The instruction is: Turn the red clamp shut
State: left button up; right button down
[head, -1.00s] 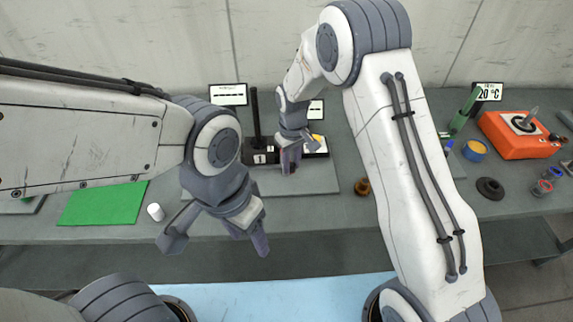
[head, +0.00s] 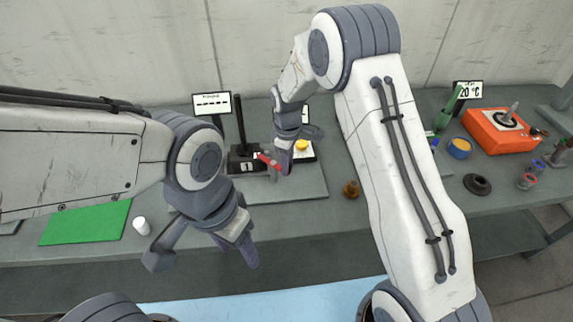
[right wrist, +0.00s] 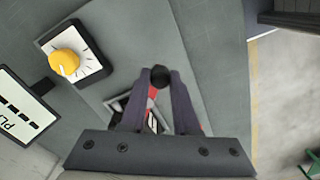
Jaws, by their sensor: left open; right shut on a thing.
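The red clamp shows in the head view as a red bar (head: 268,160) over a black stand at the back of the bench. My right gripper (head: 286,160) is at the bar's right end. In the right wrist view my right gripper (right wrist: 158,84) is shut on the clamp's handle, with a dark round end (right wrist: 159,76) between the fingertips and red (right wrist: 152,92) just below. The rest of the clamp is mostly hidden by the gripper. My left gripper (head: 204,256) is open and empty, in front of the bench, away from the clamp.
A yellow knob (head: 302,146) sits on a panel right of the clamp. A dark post (head: 240,120) and a sign (head: 212,104) stand left. A brown part (head: 351,188), a black ring (head: 477,184) and an orange box (head: 500,131) are further right. A white cylinder (head: 142,226) is near a green mat (head: 85,223).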

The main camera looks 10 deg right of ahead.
jog(key=shift+w+r, duration=0.1)
jog(key=shift+w, duration=0.05)
jog(key=c, duration=0.7)
grip_release()
jog(key=shift+o, duration=0.2)
notch_tip(320, 180, up, 10)
jog(key=b, duration=0.2)
jog(key=shift+r+b, duration=0.2)
jog(key=shift+b, duration=0.1)
